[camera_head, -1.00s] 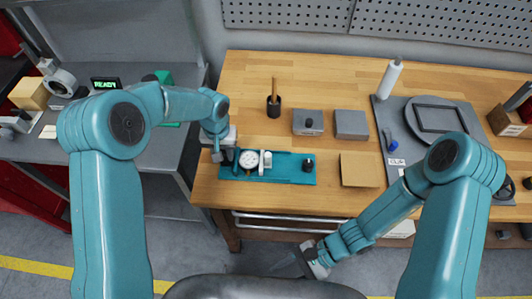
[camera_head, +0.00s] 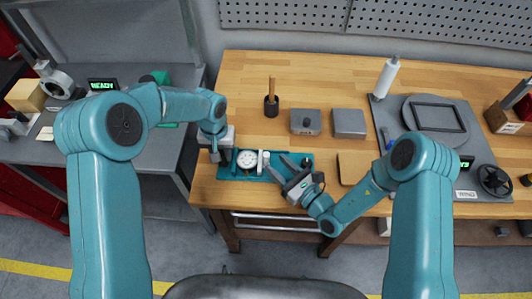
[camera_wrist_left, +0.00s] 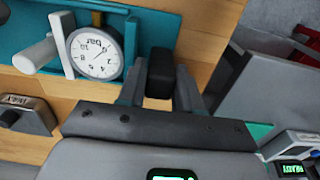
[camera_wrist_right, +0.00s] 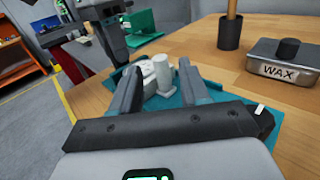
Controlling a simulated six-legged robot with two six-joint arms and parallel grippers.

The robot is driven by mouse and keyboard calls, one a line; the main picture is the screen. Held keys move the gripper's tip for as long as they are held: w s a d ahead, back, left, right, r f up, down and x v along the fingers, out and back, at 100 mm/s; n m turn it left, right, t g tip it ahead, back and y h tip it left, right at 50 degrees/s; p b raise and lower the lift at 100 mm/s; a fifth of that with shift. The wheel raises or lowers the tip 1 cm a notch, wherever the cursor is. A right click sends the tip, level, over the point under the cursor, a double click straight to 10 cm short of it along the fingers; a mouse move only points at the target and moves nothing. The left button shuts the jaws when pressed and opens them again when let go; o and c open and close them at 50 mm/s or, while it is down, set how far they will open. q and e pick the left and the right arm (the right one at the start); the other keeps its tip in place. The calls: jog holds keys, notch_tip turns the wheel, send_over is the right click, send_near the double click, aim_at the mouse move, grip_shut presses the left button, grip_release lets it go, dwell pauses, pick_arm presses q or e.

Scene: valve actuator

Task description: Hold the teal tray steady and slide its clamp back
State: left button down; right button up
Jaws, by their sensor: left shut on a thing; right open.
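The teal tray (camera_head: 282,178) lies near the bench's front left edge. On it sit a white round gauge (camera_head: 246,158) and, just right of it, a white clamp (camera_head: 263,163) with a stubby handle post (camera_wrist_right: 185,78). My left gripper (camera_head: 224,155) is shut on a black grip block (camera_wrist_left: 159,78) at the tray's left end. My right gripper (camera_head: 280,166) is open over the tray, right of the clamp. In the right wrist view its fingers (camera_wrist_right: 162,82) point toward the clamp, one to each side, with no contact visible. My right gripper partly hides the tray's right half.
A black knob (camera_head: 307,162) stands at the tray's right end. Behind are a black cup with a stick (camera_head: 271,104), a WAX tin (camera_head: 305,122) and another grey tin (camera_head: 349,123). A tan pad (camera_head: 352,166) lies right of the tray. Bare wood separates tray and tins.

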aim_at(266, 154)
jog(key=x, duration=0.6)
